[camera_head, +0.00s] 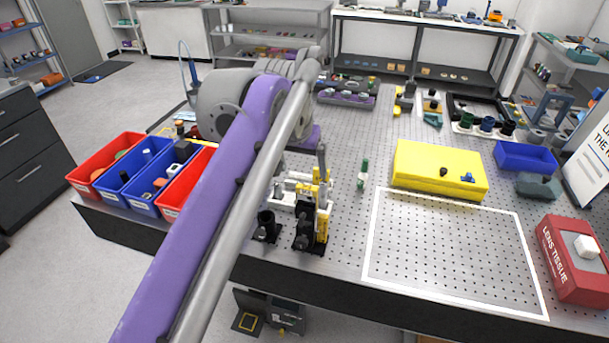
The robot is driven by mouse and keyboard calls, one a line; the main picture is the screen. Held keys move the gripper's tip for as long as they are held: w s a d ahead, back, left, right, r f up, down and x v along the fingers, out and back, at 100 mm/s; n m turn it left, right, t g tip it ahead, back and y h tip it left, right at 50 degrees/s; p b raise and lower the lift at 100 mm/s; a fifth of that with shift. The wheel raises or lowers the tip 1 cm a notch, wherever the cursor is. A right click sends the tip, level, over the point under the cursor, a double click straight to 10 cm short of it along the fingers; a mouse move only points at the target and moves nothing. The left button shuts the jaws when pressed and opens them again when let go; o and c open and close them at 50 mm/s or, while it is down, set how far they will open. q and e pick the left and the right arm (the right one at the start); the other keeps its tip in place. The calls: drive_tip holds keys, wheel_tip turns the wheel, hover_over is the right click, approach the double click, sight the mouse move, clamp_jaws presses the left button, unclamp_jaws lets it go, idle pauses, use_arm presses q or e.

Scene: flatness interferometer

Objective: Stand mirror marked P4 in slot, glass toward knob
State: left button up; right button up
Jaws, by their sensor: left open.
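My left arm comes in from the lower left and bends over the bench. My left gripper (311,190) is open, low over the bench among small white, grey and yellow parts, and partly hidden by my arm. Just below it stands an upright black and yellow mount (306,235), with a shorter black holder (267,226) to its left. I cannot tell whether the gripper touches the mount. The P4 marking, the mirror's glass face, the slot and the knob cannot be made out at this size. My right gripper is not in view.
Red and blue bins (108,162) stand at the bench's left end. A yellow block (438,168) lies right of centre, behind a white-outlined clear area (450,245). A red lens tissue box (573,262) and a blue tray (525,157) are on the right. A small green-topped part (362,174) stands mid-bench.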

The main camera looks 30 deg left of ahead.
use_arm(q)
drive_tip(key=s+d+f+m, duration=0.1)
drive_tip(key=s+d+f, duration=0.2)
drive_tip(key=s+f, duration=0.2)
drive_tip(key=s+d+f+t, duration=0.1)
drive_tip(key=s+d+f, duration=0.2)
drive_tip(key=f, duration=0.9)
drive_tip(key=s+d+f+m+h, duration=0.1)
drive_tip(key=s+d+f, duration=0.2)
drive_tip(key=s+f, duration=0.5)
drive_tip(key=shift+s+d+f+m, duration=0.2)
drive_tip(key=shift+f+m, duration=0.1)
drive_tip(key=shift+f, duration=0.05)
idle(0.5)
